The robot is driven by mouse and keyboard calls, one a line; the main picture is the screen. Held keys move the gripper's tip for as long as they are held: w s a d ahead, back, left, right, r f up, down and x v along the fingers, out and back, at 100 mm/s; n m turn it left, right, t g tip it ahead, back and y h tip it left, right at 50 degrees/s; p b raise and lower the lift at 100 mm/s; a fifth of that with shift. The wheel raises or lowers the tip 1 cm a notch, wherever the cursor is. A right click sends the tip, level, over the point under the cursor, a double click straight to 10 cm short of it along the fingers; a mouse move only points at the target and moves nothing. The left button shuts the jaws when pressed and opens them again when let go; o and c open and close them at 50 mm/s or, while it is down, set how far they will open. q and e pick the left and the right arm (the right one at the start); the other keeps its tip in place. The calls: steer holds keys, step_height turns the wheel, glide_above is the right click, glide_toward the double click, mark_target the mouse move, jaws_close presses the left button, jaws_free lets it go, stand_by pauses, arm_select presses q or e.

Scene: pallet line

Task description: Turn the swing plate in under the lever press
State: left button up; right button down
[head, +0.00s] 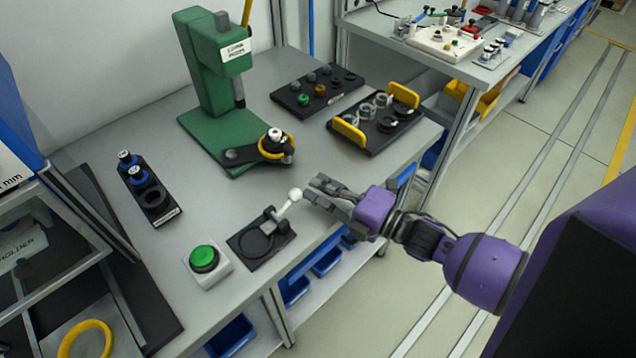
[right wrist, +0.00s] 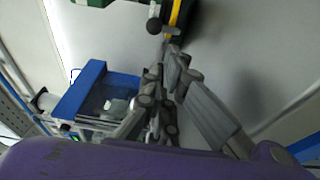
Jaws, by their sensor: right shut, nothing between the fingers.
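The green lever press (head: 205,85) stands on the bench against the wall, its dark ram (head: 239,92) pointing down. The swing plate (head: 245,155) is a dark arm at the front of the press base. Its yellow-ringed end (head: 290,150) is to the right of the ram, out from under it. A white-topped part (head: 274,135) sits in that ring. My right gripper (head: 313,189) is shut and empty above the bench, in front and to the right of the ring and apart from it. Its fingers (right wrist: 172,55) also show in the right wrist view. My left gripper is not in view.
A black clamp fixture (head: 250,262) with a white-knobbed lever (head: 296,194) is close beside my right fingertips. A green button (head: 204,258), a rack of blue-topped parts (head: 155,200) and a yellow-handled tray (head: 368,142) stand around.

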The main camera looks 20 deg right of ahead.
steer(key=x, duration=0.6)
steer(key=shift+w+r+p, duration=0.1)
steer(key=shift+w+p, duration=0.05)
steer(key=shift+p, duration=0.2)
steer(key=shift+w+a, duration=0.35)
steer(key=shift+w, duration=0.1)
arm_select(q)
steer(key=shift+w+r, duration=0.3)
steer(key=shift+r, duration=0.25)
arm_select(e)
steer(key=shift+w, duration=0.15)
steer(key=shift+w+d, duration=0.2)
steer(key=shift+d, duration=0.05)
steer(key=shift+w+d, duration=0.3)
